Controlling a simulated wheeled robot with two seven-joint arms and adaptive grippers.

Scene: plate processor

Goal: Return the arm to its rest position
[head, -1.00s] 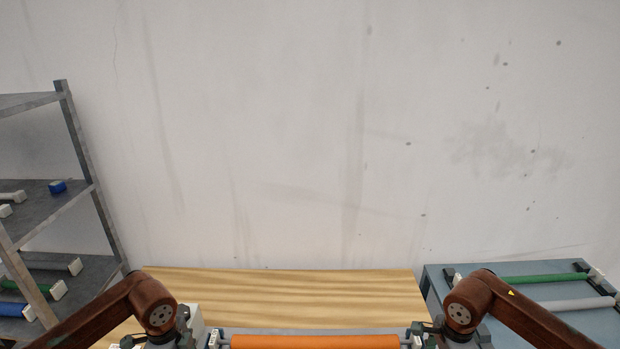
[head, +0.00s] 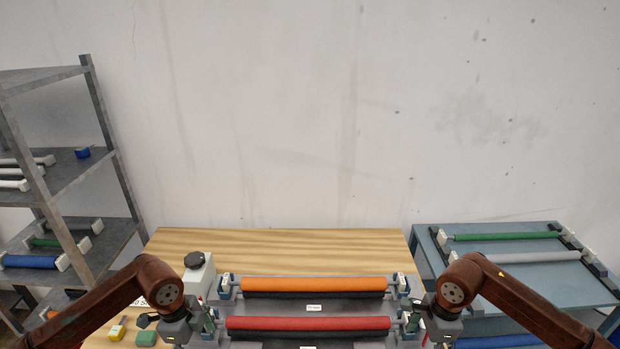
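My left arm (head: 110,300) comes in from the left, and its brown wrist joint is at the left end of the roller machine. My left gripper (head: 178,328) is grey and points down there, partly hidden by the wrist. My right arm (head: 520,305) comes in from the right in a near mirror pose. My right gripper (head: 440,328) is beside the machine's right end. The fingertips of both are too hidden to tell open from shut. The machine carries an orange roller (head: 312,284) behind a red roller (head: 307,323).
A metal shelf (head: 85,215) with rollers stands left. A blue-grey table (head: 520,288) with green and grey rollers stands right. The wall behind is bare.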

